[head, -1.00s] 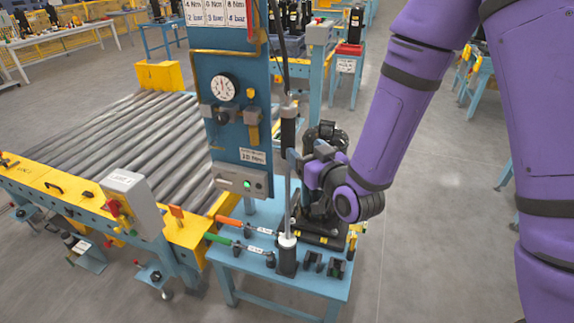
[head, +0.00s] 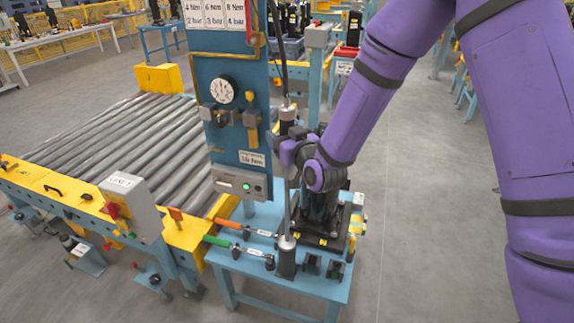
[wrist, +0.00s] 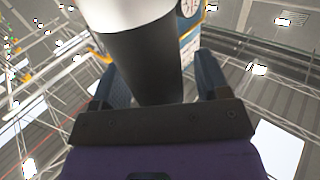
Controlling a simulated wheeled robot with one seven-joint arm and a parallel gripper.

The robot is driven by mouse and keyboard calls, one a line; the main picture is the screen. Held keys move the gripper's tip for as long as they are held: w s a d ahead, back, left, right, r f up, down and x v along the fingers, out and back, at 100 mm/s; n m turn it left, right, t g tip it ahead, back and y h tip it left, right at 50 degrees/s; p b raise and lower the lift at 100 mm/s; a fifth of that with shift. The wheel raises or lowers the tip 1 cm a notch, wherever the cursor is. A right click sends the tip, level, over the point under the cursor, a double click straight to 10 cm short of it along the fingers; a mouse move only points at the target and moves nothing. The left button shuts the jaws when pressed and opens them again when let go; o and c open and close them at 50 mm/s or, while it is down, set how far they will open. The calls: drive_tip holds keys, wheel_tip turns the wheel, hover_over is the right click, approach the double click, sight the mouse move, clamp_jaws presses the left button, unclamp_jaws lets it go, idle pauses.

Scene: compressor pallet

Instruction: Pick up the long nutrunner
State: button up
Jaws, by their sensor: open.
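The long nutrunner (head: 288,209) stands upright, its thin silver shaft rising from a dark cylindrical holder (head: 286,260) at the front of the blue table. Its dark body and silver collar (head: 288,114) show higher up, below a hanging cable. My gripper (head: 288,145) is at the upper part of the tool and hides some of it. In the wrist view, the dark nutrunner body (wrist: 145,65) with a pale band stands between the two fingers of my open gripper (wrist: 162,82). I cannot tell whether either finger touches it.
The blue panel (head: 232,120) with gauge and labels stands close on the left. A black machine (head: 320,210) stands on the blue table (head: 250,270) behind the holder. Orange (head: 232,224) and green-handled (head: 218,241) tools lie at left. A roller conveyor (head: 120,150) is farther left; floor at right is clear.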

drive_tip(key=shift+w+a, duration=0.15)
drive_tip(key=shift+w, duration=0.1)
clamp_jaws()
drive_tip(key=shift+r, duration=0.2)
